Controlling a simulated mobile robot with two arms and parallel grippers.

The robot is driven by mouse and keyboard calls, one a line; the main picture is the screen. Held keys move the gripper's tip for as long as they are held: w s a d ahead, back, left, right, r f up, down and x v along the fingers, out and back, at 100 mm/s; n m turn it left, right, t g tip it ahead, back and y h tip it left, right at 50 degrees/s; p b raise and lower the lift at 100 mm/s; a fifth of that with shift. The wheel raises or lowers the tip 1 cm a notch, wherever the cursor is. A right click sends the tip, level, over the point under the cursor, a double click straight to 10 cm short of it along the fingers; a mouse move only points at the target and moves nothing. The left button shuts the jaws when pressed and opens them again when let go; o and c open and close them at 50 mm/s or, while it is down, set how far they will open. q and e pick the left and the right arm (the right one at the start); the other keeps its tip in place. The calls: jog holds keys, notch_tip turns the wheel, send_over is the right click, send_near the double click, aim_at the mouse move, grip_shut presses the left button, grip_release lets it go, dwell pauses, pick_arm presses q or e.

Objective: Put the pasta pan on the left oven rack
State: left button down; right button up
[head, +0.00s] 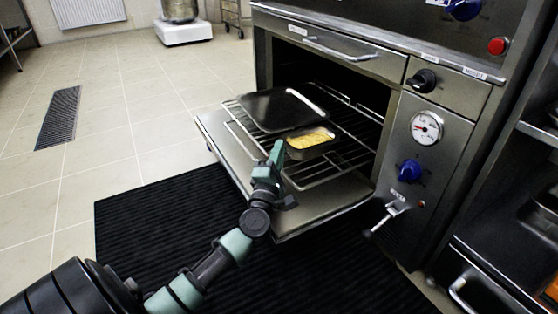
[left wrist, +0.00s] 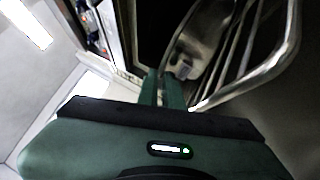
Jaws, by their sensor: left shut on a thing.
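The pasta pan (head: 311,153), a small metal pan with yellow pasta (head: 310,138), is at the front of the pulled-out oven rack (head: 318,182). I cannot tell whether it rests on the wires or hangs just above them. My left gripper (head: 277,150) is shut on the pan's near left edge, reaching up from the front. In the left wrist view, the gripper fingers (left wrist: 167,90) meet the metal pan (left wrist: 195,55), seen at a steep angle, with rack wires (left wrist: 238,60) to its right. My right gripper is not in view.
A dark flat tray (head: 282,108) lies on the rack behind and left of the pan. The lowered oven door (head: 218,138) lies below the rack. A control panel with knobs and a dial (head: 426,127) stands to the right. A black mat (head: 150,225) covers the floor in front.

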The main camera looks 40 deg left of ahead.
pick_arm(q)
jog(key=c, duration=1.6)
grip_release()
jog(key=shift+o, duration=0.2)
jog(key=p+v, duration=0.3)
jog(key=v, duration=0.8)
jog(key=shift+d+f+p, duration=0.1)
jog(key=shift+p, duration=0.25)
jog(key=shift+s+d+f, duration=0.15)
jog(key=shift+s+d, duration=0.05)
jog(key=shift+s, duration=0.2)
